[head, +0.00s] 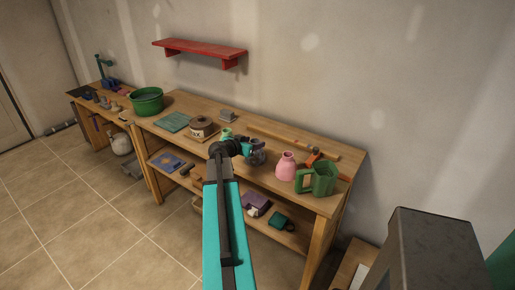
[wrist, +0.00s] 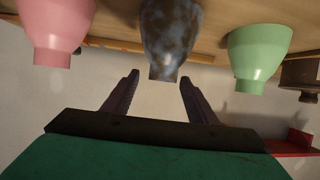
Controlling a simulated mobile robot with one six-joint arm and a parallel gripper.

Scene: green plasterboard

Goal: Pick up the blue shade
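The blue shade (wrist: 170,38) is mottled blue and brown, with a narrow neck. In the wrist view, which looks upside down, it is at top centre, its neck in line with the gap between my fingers. My gripper (wrist: 159,80) is open, with one finger on each side of that gap and nothing gripped. I cannot tell whether the neck is between the fingertips or just beyond them. In the head view the shade (head: 258,157) is on the workbench, partly hidden by my gripper (head: 247,148).
A pink shade (head: 285,167) and a green jug (head: 318,179) stand to the right on the workbench (head: 180,112). A light green shade (head: 226,134) is on the other side, close by. A brown pot (head: 203,129) and a green basin (head: 147,101) are farther left. A red shelf (head: 200,49) is on the wall.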

